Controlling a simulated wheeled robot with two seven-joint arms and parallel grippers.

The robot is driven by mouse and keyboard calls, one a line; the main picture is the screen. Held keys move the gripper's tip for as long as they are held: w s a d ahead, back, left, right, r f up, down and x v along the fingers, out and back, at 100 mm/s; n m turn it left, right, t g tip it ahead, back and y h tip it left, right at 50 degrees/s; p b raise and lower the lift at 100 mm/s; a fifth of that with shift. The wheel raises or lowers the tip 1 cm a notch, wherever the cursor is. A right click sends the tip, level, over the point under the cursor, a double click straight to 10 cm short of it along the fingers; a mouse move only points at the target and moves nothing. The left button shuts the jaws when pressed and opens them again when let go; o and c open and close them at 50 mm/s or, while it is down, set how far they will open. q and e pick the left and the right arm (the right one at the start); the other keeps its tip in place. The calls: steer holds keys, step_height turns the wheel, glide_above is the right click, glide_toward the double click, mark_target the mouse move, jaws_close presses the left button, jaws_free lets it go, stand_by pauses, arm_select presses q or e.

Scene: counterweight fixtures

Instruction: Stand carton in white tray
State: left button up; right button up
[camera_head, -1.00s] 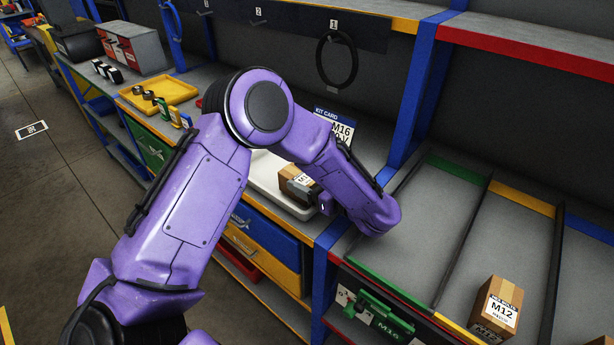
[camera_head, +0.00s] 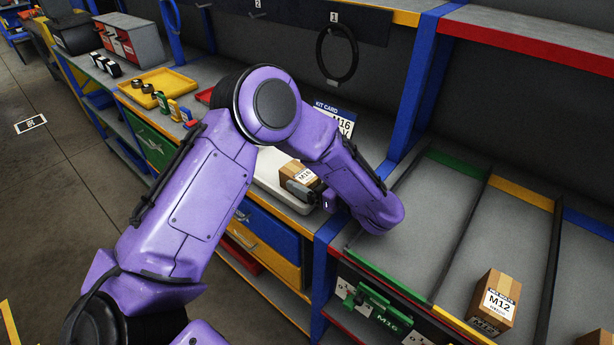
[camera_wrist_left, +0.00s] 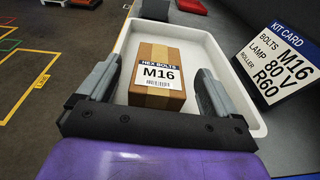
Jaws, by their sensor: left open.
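The carton (camera_wrist_left: 158,77), brown and labelled M16 hex bolts, stands in the white tray (camera_wrist_left: 258,118). In the head view the carton (camera_head: 296,171) shows in the tray (camera_head: 268,190), partly behind my left arm. My left gripper (camera_wrist_left: 156,82) is open, with one finger on each side of the carton. A gap shows between the right finger and the carton; the left finger is close to its side. My right gripper is not in view.
A kit card (camera_wrist_left: 286,50) reading M16 stands beside the tray. Another carton (camera_head: 495,299), labelled M12, stands in a lane of the rack at right. A yellow tray (camera_head: 158,86) lies on the bench at left. A blue post (camera_head: 412,100) rises right of the white tray.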

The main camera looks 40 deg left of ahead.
arm_select(q)
steer(key=b+v, duration=0.1)
steer(key=v, duration=0.2)
steer(key=b+v, duration=0.1)
steer(key=v, duration=0.2)
steer(key=b+v, duration=0.1)
steer(key=v, duration=0.3)
steer(key=shift+d+f, duration=0.1)
steer(key=shift+f, duration=0.15)
steer(key=shift+s+d+r, duration=0.15)
steer(key=shift+d+r, duration=0.05)
steer(key=shift+d, duration=0.25)
